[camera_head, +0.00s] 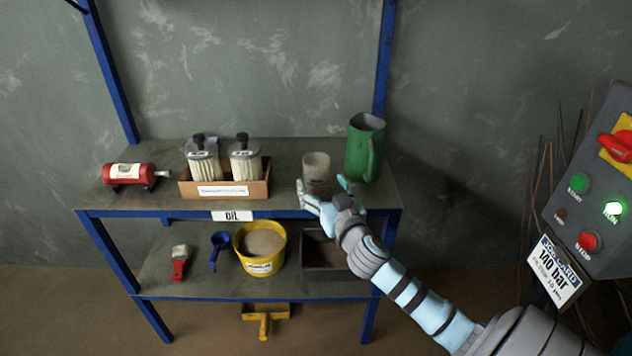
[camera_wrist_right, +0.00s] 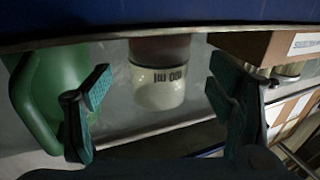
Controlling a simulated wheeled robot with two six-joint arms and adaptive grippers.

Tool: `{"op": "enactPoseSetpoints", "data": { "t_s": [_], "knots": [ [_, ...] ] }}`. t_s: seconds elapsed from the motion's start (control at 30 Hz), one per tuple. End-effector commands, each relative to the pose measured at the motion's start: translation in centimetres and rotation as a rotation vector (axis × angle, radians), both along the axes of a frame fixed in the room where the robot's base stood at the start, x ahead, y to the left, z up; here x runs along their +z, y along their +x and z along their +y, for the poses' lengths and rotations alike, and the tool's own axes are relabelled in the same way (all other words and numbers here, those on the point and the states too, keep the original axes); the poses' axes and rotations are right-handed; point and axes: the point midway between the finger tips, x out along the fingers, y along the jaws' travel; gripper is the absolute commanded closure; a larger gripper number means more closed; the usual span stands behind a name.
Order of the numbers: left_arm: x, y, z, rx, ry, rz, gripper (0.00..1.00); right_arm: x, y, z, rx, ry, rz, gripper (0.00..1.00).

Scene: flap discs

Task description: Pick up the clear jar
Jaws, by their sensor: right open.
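My right gripper (camera_head: 323,190) is open at the front of the jar, near the shelf's front edge, and hides part of the jar's base. Whether a finger touches the jar I cannot tell. My left gripper is not in view.
The green jug (camera_head: 362,150) stands close right of the jar. The wooden box (camera_head: 255,187) with two lidded containers stands left. A red cylinder (camera_head: 128,172) lies further left. The lower shelf (camera_head: 200,284) holds a yellow bucket (camera_head: 260,262), blue scoop and brush. A control box (camera_head: 600,190) is at right.

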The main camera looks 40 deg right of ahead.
Motion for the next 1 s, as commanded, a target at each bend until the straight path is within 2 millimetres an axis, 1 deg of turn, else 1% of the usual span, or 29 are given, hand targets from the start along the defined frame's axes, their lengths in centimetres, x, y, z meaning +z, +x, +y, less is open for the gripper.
{"op": "enactPoseSetpoints", "data": {
  "t_s": [0.13, 0.23, 0.3, 0.47, 0.5, 0.57, 0.83, 1.0],
  "knots": [
    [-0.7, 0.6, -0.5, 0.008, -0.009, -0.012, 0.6, -0.1, 2.6, -0.9, -0.002, 0.002, -0.003, 0.24],
    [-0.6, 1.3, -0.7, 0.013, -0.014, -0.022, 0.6, -0.1, 4.2, -1.5, -0.001, 0.003, -0.001, 0.24],
    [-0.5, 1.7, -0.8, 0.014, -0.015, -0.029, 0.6, -0.1, 4.7, -1.6, 0.0, 0.001, 0.001, 0.24],
    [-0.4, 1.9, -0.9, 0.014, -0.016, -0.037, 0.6, 0.0, 4.8, -1.6, 0.001, 0.0, 0.001, 0.24],
    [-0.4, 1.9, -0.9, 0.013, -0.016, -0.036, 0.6, 0.0, 4.8, -1.6, 0.001, 0.0, 0.001, 0.28],
    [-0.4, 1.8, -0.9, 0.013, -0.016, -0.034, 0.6, 0.0, 4.8, -1.6, 0.001, 0.001, 0.002, 0.37],
    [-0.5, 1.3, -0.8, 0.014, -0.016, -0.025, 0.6, 0.0, 4.7, -1.6, 0.001, 0.001, 0.002, 0.8],
    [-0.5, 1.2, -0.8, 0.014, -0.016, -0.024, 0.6, 0.0, 4.7, -1.6, 0.001, 0.0, 0.001, 0.81]
  ]
}}
